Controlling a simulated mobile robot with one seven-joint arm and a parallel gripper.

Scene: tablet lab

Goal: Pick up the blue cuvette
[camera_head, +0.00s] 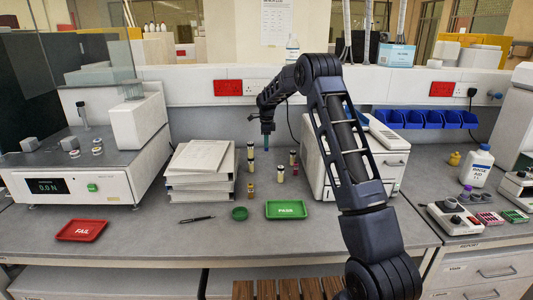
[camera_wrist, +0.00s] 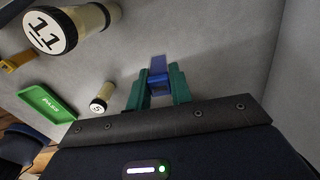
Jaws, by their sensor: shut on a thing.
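The blue cuvette (camera_wrist: 158,66) is between the green fingertips of my gripper (camera_wrist: 158,88) in the wrist view, with its upper part sticking out past the tips. My gripper is shut on it. In the head view my gripper (camera_head: 267,140) points down over the rear of the bench, right of the paper stack. The cuvette is too small to make out clearly there.
Several capped vials stand near my gripper, one (camera_head: 251,152) to its left and one (camera_head: 281,173) in front. The paper stack (camera_head: 200,170) is left; a white instrument (camera_head: 385,160) is right.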

